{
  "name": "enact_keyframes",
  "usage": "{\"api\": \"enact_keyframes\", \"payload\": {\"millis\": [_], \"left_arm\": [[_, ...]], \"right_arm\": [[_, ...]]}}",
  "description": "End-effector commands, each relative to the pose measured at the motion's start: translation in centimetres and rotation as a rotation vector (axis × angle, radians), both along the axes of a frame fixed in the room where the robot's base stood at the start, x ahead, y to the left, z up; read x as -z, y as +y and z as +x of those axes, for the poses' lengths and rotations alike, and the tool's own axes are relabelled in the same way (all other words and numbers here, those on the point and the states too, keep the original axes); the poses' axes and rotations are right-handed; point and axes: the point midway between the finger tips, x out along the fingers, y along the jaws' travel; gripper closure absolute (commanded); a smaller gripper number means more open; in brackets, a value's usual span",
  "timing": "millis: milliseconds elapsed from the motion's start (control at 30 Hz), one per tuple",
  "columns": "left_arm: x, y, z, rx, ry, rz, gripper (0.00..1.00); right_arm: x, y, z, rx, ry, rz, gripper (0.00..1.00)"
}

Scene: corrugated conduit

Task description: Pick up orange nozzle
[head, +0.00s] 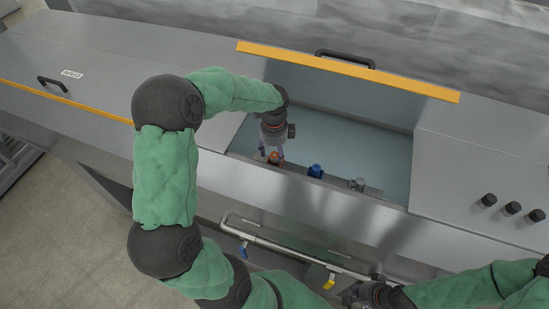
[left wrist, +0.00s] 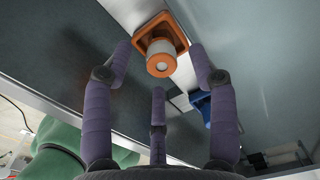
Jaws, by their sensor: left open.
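The orange nozzle (head: 274,159) stands at the left end of a row in the open sink-like bay. In the left wrist view the nozzle (left wrist: 165,47) shows a square orange base, a pale collar and an orange ring with a hole. My left gripper (head: 276,150) is right above it, pointing down. Its purple fingers are spread open, two on either side of the nozzle and one below it in the wrist view, with nothing held. My right gripper (head: 372,294) is low at the bottom edge, away from the nozzles, and its fingers are not clear.
A blue nozzle (head: 315,171) and a grey nozzle (head: 357,184) stand to the right in the row. A raised lid with a yellow edge (head: 345,70) stands behind the bay. A rail (head: 290,248) with blue and yellow tags runs along the front. Black knobs (head: 511,208) are at right.

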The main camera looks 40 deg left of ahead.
Motion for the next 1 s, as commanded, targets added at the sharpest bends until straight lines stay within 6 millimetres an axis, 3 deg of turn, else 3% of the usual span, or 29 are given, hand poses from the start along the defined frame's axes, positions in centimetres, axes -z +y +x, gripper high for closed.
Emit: {"api": "enact_keyframes", "payload": {"millis": [233, 500, 567, 700, 733, 1000], "left_arm": [[2.8, -0.1, 0.0, 0.0, 0.002, 0.0, 0.42], [3.2, -0.1, 0.0, 0.0, 0.0, -0.001, 0.42], [3.1, -0.1, 0.0, 0.0, 0.0, 0.0, 0.56], [3.1, -0.1, 0.0, 0.0, 0.0, 0.0, 0.95], [3.1, -0.1, 0.0, 0.0, 0.0, 0.0, 1.0], [3.1, -0.1, 0.0, 0.0, 0.0, 0.0, 1.0]], "right_arm": [[-0.9, 0.0, 0.0, 0.0, 0.0, 0.0, 1.0], [-0.9, 0.0, 0.0, 0.0, 0.0, 0.0, 1.0], [-0.9, 0.0, 0.0, 0.0, 0.0, 0.0, 1.0], [-0.9, 0.0, 0.0, 0.0, 0.0, 0.0, 1.0], [-0.9, 0.0, 0.0, 0.0, 0.0, 0.0, 1.0], [-0.9, 0.0, 0.0, 0.0, 0.0, 0.0, 1.0]]}}
